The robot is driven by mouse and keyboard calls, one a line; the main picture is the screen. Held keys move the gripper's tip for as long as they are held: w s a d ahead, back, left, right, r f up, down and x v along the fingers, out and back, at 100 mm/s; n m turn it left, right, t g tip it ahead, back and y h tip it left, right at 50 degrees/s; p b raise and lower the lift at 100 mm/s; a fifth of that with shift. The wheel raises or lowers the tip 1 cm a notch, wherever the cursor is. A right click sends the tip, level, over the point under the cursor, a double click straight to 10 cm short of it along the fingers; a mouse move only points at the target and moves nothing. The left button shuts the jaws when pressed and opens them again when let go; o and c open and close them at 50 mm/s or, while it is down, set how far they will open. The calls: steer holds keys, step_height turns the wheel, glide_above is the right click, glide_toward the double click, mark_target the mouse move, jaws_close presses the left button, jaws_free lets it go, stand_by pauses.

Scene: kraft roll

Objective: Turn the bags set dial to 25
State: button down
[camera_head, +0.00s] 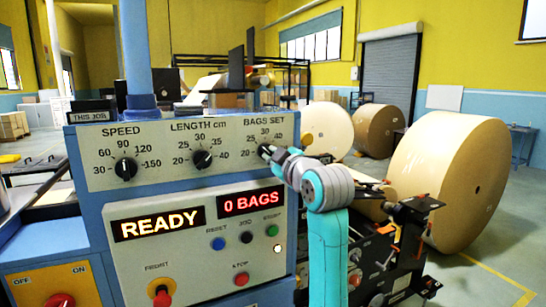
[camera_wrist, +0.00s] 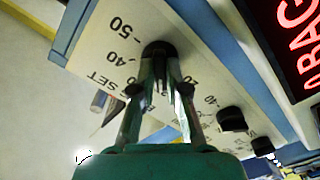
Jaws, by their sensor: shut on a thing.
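The bags set dial (camera_head: 263,149) is a black knob at the right end of the white upper panel, under the words BAGS SET. Numbers 20, 25, 30 and 40 show around it in the head view. My gripper (camera_head: 270,153) reaches it from the right and covers part of it. In the wrist view the dial (camera_wrist: 158,48) sits between the fingertips of my gripper (camera_wrist: 160,68), which is shut on it. The fingers hide much of the knob, so I cannot tell where its pointer stands.
The speed dial (camera_head: 125,169) and length dial (camera_head: 203,159) lie left on the same panel. Below are a READY display (camera_head: 158,224), a 0 BAGS display (camera_head: 251,201), small buttons and a red stop button (camera_head: 241,279). Large paper rolls (camera_head: 447,184) stand at the right.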

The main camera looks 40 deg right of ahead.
stand_by(0.4)
steer(key=c, duration=1.2)
jaws_free()
steer(key=v, duration=1.2)
